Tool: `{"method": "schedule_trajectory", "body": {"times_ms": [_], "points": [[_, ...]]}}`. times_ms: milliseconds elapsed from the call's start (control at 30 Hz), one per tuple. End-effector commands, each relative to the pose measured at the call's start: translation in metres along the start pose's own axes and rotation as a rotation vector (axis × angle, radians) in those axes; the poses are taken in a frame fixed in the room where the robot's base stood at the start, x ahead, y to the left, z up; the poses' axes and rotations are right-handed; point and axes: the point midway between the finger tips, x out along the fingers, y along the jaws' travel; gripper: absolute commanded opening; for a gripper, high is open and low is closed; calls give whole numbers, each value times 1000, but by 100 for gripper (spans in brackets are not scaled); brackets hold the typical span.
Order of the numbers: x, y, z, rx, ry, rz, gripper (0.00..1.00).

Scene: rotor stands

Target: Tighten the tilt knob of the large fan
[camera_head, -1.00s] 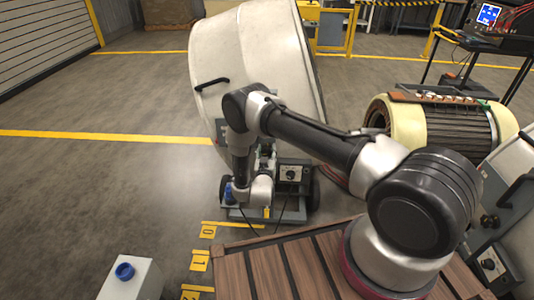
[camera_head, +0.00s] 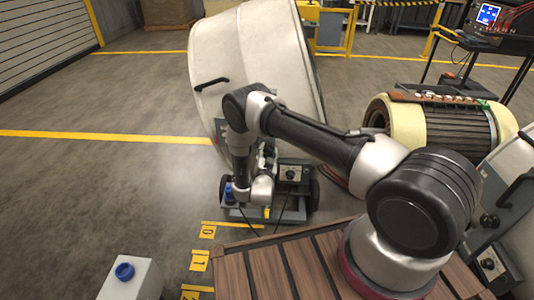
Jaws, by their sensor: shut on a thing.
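The large fan (camera_head: 245,60) is a big off-white drum with a black handle, tilted on a low wheeled stand (camera_head: 290,216). My arm reaches over to the fan's near side and bends down in front of it. My gripper (camera_head: 267,152) shows only in small part, above my wrist and against the lower fan housing. It is shut at the place of the tilt knob, which is hidden behind my arm and gripper. I cannot see the fingertips clearly.
A control box (camera_head: 293,174) with a dial sits on the stand, close right of my wrist. A grey post with a blue cap (camera_head: 124,271) stands front left. A wound rotor (camera_head: 440,125) lies at right. A slatted wooden surface (camera_head: 290,265) is in front.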

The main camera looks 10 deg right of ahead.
Motion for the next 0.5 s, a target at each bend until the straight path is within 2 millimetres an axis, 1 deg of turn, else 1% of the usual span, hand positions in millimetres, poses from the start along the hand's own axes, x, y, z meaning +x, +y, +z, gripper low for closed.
{"method": "schedule_trajectory", "body": {"times_ms": [500], "points": [[-1,3,1,489,0,1,21]]}}
